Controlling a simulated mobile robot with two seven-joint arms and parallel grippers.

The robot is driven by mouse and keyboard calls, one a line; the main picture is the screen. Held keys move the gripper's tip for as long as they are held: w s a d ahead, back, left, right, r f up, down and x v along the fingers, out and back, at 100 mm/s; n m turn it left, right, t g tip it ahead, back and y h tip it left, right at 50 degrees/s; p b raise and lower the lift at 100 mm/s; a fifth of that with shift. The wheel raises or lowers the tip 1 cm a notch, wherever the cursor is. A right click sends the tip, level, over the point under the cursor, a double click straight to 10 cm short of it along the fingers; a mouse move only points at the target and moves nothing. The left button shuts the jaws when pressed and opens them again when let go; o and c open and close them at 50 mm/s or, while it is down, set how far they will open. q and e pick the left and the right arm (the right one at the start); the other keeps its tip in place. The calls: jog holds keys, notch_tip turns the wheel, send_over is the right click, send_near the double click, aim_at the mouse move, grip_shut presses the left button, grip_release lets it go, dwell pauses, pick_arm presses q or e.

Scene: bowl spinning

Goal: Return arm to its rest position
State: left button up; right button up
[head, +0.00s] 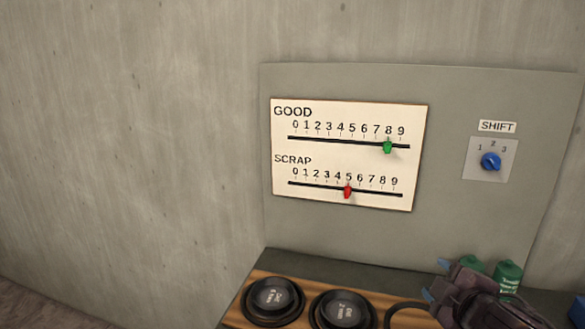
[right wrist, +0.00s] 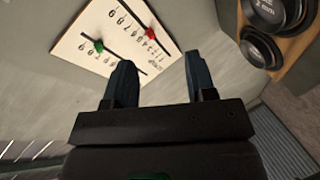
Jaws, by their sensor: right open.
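My right gripper (head: 436,279) shows at the bottom right of the head view, in front of the bench top and below the panel. In the right wrist view its two blue-grey fingers (right wrist: 157,80) stand apart with nothing between them. The cream scale board (head: 350,152) is on the grey panel. Its green GOOD slider (head: 387,147) is at 8 and its red SCRAP slider (head: 347,191) is at about 5. The right wrist view shows the green slider (right wrist: 99,46) and red slider (right wrist: 149,33) beyond the fingers, apart from them. My left gripper is not in view.
Two black round dies (head: 272,299) (head: 342,312) sit on a wooden strip (head: 238,314) left of the gripper. Green containers (head: 508,276) stand close behind the gripper. A blue SHIFT knob (head: 490,161) is on the panel at right. The space before the left wall is clear.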

jog(key=s+d+f+m+g, duration=0.1)
jog(key=s+f+m+g, duration=0.45)
jog(key=s+f, duration=0.65)
jog(key=s+f+m+g, duration=0.5)
jog(key=s+f+m, duration=0.3)
jog(key=s, duration=0.6)
jog(key=w+f+n+t, duration=0.1)
jog(key=w+f+t, duration=0.6)
jog(key=f, duration=0.4)
jog(key=shift+f+t, duration=0.3)
jog(key=shift+t, duration=0.15)
jog(key=shift+d+n, duration=0.1)
jog(key=shift+n, duration=0.15)
